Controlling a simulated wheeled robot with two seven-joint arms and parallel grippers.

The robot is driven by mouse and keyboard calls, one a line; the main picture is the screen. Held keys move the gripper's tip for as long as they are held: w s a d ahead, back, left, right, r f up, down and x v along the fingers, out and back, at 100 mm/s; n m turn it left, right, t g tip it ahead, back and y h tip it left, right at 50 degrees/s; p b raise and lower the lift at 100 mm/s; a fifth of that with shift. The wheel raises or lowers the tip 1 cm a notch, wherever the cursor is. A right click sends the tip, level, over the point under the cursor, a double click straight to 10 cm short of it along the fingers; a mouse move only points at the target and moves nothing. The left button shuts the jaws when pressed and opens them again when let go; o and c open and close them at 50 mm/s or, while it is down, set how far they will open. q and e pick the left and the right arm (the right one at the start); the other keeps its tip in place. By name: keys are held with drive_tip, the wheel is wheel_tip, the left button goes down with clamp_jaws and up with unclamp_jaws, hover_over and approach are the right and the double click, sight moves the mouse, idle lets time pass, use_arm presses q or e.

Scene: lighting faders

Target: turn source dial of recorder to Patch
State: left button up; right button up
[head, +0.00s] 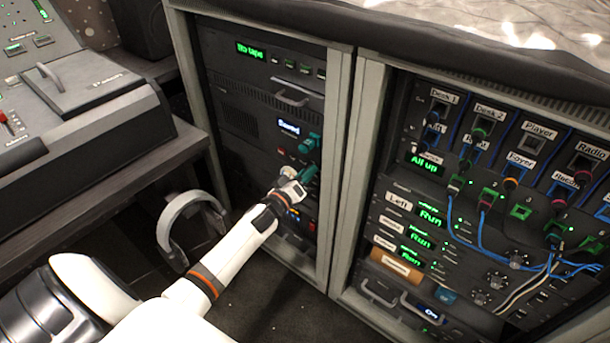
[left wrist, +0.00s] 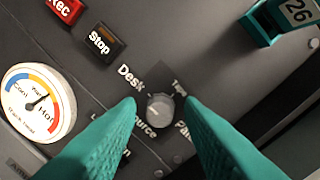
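The source dial (left wrist: 160,110) is a small grey round knob on the dark recorder panel, in the middle of the left wrist view. The word Desk stands at its upper left, a small label at its upper right, and a partly hidden label starting "Pa" at its lower right. "Source" below is partly covered by a finger. I cannot clearly tell where its pointer is set. My left gripper (left wrist: 162,105) is open, with one teal finger either side of the dial and visible gaps. In the head view the left gripper (head: 307,173) is at the recorder (head: 238,90). My right gripper is out of view.
A Stop button (left wrist: 99,42), a red Rec button (left wrist: 62,10) and a heat gauge (left wrist: 38,103) are beside the dial. A teal piece marked 26 (left wrist: 283,20) stands out at upper right. The patch rack (head: 402,190) with cables is to the right.

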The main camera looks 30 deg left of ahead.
use_arm(q)
clamp_jaws()
